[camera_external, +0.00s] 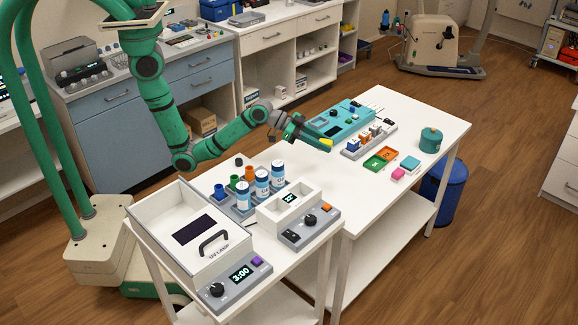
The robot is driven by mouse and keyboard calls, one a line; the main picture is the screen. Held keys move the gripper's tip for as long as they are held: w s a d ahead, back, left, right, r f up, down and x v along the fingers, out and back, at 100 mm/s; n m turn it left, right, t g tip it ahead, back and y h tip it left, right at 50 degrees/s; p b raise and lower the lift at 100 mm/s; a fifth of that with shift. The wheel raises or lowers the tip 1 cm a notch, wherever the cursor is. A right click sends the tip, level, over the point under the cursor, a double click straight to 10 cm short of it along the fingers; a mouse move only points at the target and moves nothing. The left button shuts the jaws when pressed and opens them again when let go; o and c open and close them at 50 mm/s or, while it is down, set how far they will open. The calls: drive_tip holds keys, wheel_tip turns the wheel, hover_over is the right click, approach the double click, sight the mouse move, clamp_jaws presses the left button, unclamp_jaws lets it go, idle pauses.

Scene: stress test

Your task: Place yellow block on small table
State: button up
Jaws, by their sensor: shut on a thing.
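My green arm reaches over the white tables from the left. My gripper (318,139) is shut on the yellow block (327,143), which shows at its fingertips. The block seems to be over the left part of the larger white table (440,115), near the teal device; its exact height above the surface cannot be told. A smaller white table (190,280) stands in the foreground, left of the larger one, and is crowded with equipment. Part of the block is hidden by the fingers.
The small table bears a UV lamp box (190,232), blue-labelled bottles (262,184) and a white-topped device (290,200).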

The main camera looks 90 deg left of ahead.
drive_tip(key=s+a+r+n+y, duration=0.2)
drive_tip(key=s+a+n+y, duration=0.15)
drive_tip(key=s+a, duration=0.5)
drive_tip(key=m+g+h, duration=0.2)
drive_tip(key=m+h, duration=0.5)
hover_over(341, 187)
wheel_tip(341, 187, down, 3)
drive_tip(key=shift+d+f, duration=0.1)
drive_tip(key=shift+f, duration=0.1)
drive_tip(key=shift+f, duration=4.8)
drive_tip(key=shift+f, duration=0.2)
drive_tip(key=o, duration=1)
